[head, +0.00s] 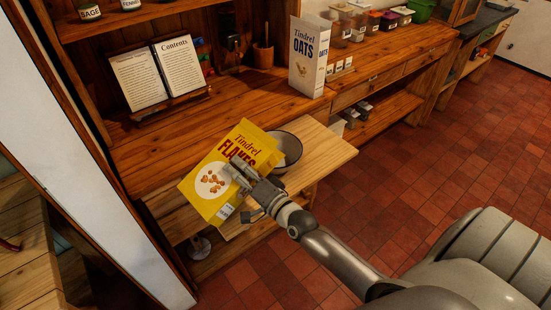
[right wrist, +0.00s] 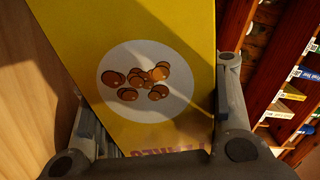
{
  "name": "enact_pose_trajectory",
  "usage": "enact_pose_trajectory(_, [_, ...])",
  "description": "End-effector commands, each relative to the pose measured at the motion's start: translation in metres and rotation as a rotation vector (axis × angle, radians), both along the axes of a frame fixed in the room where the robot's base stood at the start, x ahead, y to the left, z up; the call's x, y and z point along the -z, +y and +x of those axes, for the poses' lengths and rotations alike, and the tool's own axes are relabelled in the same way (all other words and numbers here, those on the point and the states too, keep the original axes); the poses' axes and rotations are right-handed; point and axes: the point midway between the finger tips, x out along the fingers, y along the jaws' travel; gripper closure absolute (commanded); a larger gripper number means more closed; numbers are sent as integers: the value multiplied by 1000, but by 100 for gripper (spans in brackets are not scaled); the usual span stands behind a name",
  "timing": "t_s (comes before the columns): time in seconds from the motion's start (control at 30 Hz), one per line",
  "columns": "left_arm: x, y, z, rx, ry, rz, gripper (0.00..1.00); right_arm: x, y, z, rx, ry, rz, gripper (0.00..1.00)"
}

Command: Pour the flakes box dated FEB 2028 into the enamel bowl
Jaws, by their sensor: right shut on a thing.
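My right gripper (head: 240,178) is shut on the yellow Tindrel Flakes box (head: 208,165). The box is tilted, its upper end leaning to the right. No date on it can be read. In the right wrist view, the box (right wrist: 120,35) lies between the two fingers (right wrist: 157,100), its round flakes picture facing the camera. The enamel bowl (head: 293,148), pale inside with a dark rim, stands on the pull-out board right behind the box, which hides part of it. I cannot tell whether the box's top overlaps the bowl. No flakes are seen falling. My left gripper is not in view.
The pine pull-out board (head: 325,160) has bare room right of the bowl. A Tindrel Oats box (head: 306,65) stands on the counter behind. An open book (head: 158,72) on a stand is at the back left. Containers (head: 350,20) line the far counter.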

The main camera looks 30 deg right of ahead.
Motion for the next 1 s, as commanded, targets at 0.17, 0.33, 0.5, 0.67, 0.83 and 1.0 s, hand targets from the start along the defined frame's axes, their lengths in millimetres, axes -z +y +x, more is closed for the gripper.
enact_pose_trajectory(0.17, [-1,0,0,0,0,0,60,-1,0,0,1,-1,4,72])
enact_pose_trajectory(0.33, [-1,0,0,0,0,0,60,-1,-4,1,1,15,95,72])
enact_pose_trajectory(0.5, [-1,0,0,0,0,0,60,-1,-5,1,1,20,120,72])
enact_pose_trajectory(0.67, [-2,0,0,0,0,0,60,-2,-5,1,1,21,124,72])
enact_pose_trajectory(0.83, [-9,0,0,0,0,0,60,-8,-6,1,1,29,176,72])
enact_pose_trajectory(1.0, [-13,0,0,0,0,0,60,-13,-6,1,0,41,237,72])
